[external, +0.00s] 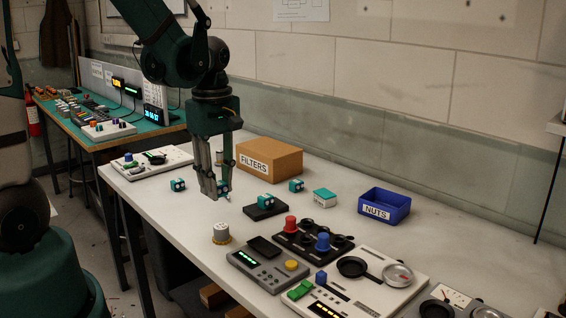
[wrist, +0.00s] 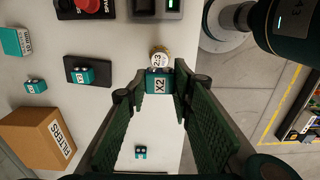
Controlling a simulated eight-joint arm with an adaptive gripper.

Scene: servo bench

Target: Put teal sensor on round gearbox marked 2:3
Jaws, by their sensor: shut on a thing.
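My gripper (external: 217,192) is shut on a teal sensor marked X2 (wrist: 160,84), which sits between the two fingers in the wrist view. The fingers mostly hide it in the external view. The round gearbox (external: 221,233) is a short white cylinder with a yellow base, upright near the table's front edge. In the wrist view the gearbox (wrist: 160,57) shows its 2:3 mark just beyond the held sensor. In the external view my gripper is behind the gearbox and apart from it.
Similar teal blocks stand at the left (external: 178,184), on a black pad (external: 265,201) and near the FILTERS box (external: 268,160). A blue NUTS bin (external: 384,207) is at the right. Control panels (external: 268,264) crowd the right front. The table around the gearbox's left is clear.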

